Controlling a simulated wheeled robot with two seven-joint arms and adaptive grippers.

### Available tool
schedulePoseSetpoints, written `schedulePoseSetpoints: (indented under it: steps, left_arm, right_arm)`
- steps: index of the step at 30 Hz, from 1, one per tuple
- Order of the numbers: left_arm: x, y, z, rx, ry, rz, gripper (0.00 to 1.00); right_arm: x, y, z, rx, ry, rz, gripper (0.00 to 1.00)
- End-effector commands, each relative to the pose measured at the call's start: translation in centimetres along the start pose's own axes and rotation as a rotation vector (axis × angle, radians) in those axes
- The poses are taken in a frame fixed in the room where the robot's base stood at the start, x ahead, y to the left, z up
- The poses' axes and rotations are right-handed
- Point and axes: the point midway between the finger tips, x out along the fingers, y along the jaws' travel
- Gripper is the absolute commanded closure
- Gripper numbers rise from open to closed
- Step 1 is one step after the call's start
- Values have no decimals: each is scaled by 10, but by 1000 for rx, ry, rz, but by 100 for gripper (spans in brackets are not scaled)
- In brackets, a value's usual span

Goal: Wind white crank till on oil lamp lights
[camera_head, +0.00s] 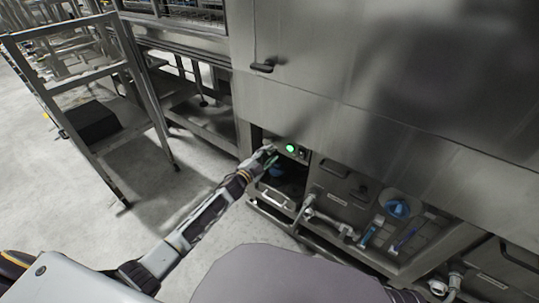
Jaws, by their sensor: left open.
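My left gripper (268,160) is open at a small control panel low on the steel machine, at the end of my arm from the lower left. A round green lamp (290,148) glows on this panel, just right of the gripper. A small dark switch sits right of the lamp. Whether the green lamp is the oil lamp cannot be told, as no label is readable. I cannot make out a white crank; the gripper covers the panel's left part. Contact between the fingers and the panel cannot be judged. My right gripper does not show.
Below the panel is an open dark recess with a metal drawer-like front (277,197). To the right are white pipe fittings (330,222) and a blue round cap (397,208). A metal frame rack (88,78) stands at left. The floor (165,205) between is clear.

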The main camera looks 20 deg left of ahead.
Motion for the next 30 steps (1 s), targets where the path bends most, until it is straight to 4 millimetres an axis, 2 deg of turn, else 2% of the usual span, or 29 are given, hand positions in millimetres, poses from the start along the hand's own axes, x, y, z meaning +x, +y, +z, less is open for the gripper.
schedulePoseSetpoints:
  steps: [30]
  left_arm:
    - [-88,1,0,1,0,1,59]
  right_arm:
    - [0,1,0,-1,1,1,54]
